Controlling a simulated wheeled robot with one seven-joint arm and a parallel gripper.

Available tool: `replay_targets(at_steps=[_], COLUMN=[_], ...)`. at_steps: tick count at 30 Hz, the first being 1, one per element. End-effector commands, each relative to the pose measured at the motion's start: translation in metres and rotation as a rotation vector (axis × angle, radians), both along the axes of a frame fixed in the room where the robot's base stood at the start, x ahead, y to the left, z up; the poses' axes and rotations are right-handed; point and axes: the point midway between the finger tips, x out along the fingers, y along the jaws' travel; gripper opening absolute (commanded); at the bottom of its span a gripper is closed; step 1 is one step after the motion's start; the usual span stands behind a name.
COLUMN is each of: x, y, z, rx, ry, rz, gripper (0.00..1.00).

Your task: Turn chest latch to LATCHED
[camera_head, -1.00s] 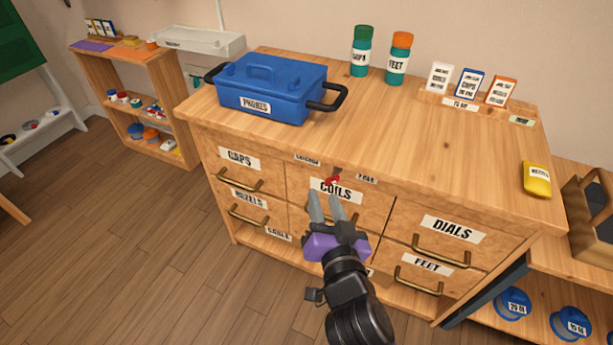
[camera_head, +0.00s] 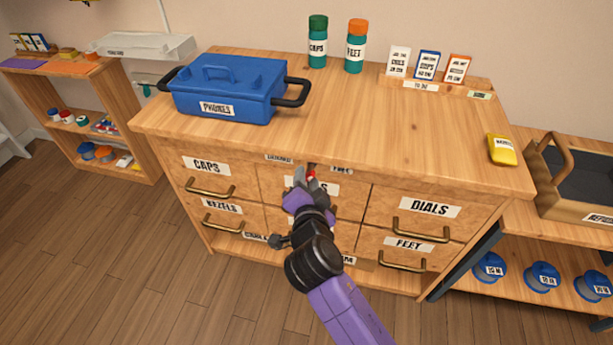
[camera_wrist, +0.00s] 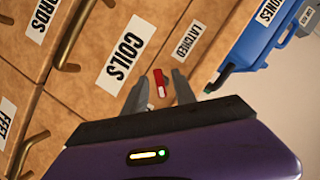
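The chest latch (camera_head: 311,174) is a small red handle on the wooden chest front, above the COILS drawer and between a LATCHED label (camera_head: 279,158) on the left and a FREE label (camera_head: 341,169) on the right. My gripper (camera_head: 307,180) is in front of it and partly hides it and the COILS label. In the wrist view, the red latch (camera_wrist: 159,80) shows between the two spread fingertips of my gripper (camera_wrist: 161,76). The LATCHED label (camera_wrist: 189,40) is up and right there. I cannot tell whether the fingers touch the latch, or exactly which label it points to.
A blue PHONES box (camera_head: 230,90) with black handles stands on the left of the chest top (camera_head: 390,125). Two bottles (camera_head: 318,45), a card rack and a yellow packet (camera_head: 502,149) are also there. Brass drawer handles (camera_head: 427,232) stick out around my arm.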

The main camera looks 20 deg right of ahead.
Motion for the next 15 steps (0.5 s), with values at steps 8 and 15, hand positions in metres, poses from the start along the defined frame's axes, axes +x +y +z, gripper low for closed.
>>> replay_targets(at_steps=[8,15], x=[0.0147,0.0147], y=[-0.0054,-0.0053], z=[-0.0047,-0.0046], rx=[-0.001,-0.001], ry=[0.0,0.0], rz=[0.0,0.001], gripper=[0.33,0.25])
